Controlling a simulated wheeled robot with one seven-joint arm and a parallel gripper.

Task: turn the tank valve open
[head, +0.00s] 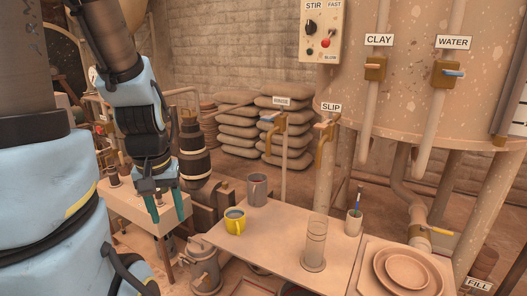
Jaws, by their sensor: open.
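The large speckled tank (420,110) fills the upper right. Under it, a pipe ends in a brass valve (420,238) with a small yellow handle (441,231). On its front are the CLAY valve (375,68) with an orange handle and the WATER valve (447,74) with a blue handle. The SLIP tap (325,145) and the RINSE tap (279,126) stand further left. No label reads "tank", so I cannot tell which valve is meant. My gripper (167,207) is open and empty, pointing down at left, far from all these valves.
A table (280,244) in front holds a yellow mug (235,221), a grey mug (257,189), a clear glass cylinder (314,243) and a cup with a brush (354,222). Plates (408,270) lie at right. A STIR control box (322,30) hangs above. Stacked sacks (235,133) stand behind.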

